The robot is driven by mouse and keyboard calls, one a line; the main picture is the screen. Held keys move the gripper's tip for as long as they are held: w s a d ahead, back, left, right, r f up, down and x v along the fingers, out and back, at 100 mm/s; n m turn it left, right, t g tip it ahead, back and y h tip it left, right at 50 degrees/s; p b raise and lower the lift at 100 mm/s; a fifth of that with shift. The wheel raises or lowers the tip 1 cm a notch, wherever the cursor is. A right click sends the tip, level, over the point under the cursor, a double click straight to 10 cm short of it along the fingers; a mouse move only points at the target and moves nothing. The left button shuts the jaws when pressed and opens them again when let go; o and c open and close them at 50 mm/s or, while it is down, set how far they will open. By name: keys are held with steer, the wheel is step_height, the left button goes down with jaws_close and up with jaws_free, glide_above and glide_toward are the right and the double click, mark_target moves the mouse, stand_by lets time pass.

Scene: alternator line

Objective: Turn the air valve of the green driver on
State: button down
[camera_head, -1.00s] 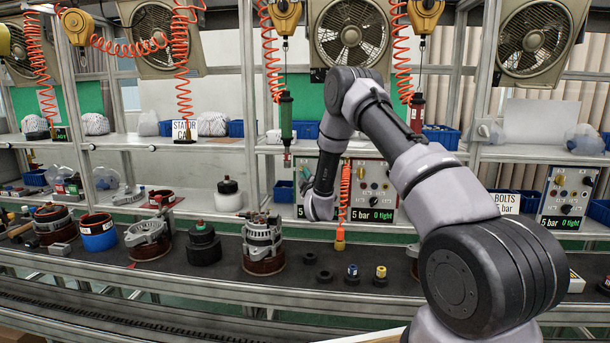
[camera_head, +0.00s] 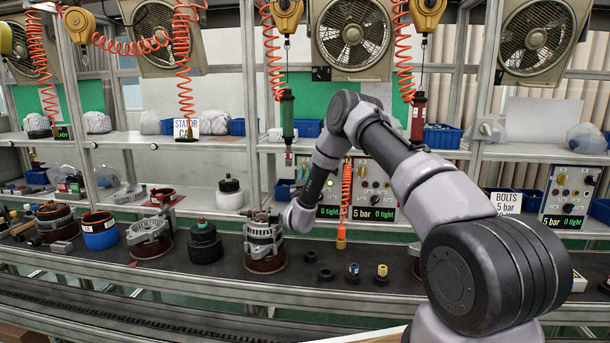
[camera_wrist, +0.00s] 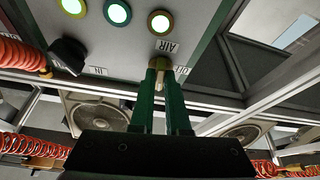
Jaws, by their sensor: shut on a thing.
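The green driver (camera_head: 287,116) hangs upright from its cable in the head view, above the shelf. Below it, the left control panel (camera_head: 328,196) is partly covered by my arm, and its display reads "0 tight". In the head view my gripper is hidden behind the wrist.
Round lamps (camera_wrist: 118,13) and a black knob (camera_wrist: 68,54) sit near the valve on the panel. A red driver (camera_head: 418,116) hangs to the right, and an orange coiled hose (camera_head: 346,195) hangs beside my arm. An alternator part (camera_head: 264,240) stands on the bench below.

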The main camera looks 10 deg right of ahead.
steer(key=shift+m+h, duration=0.8)
steer(key=shift+m, duration=0.4)
steer(key=shift+m+g, duration=0.3)
steer(key=c, duration=0.9)
jaws_free()
steer(key=shift+a, duration=0.1)
steer(key=v, duration=1)
steer(key=shift+s+f, duration=0.25)
steer(key=shift+s, duration=0.05)
steer(key=shift+r, duration=0.1)
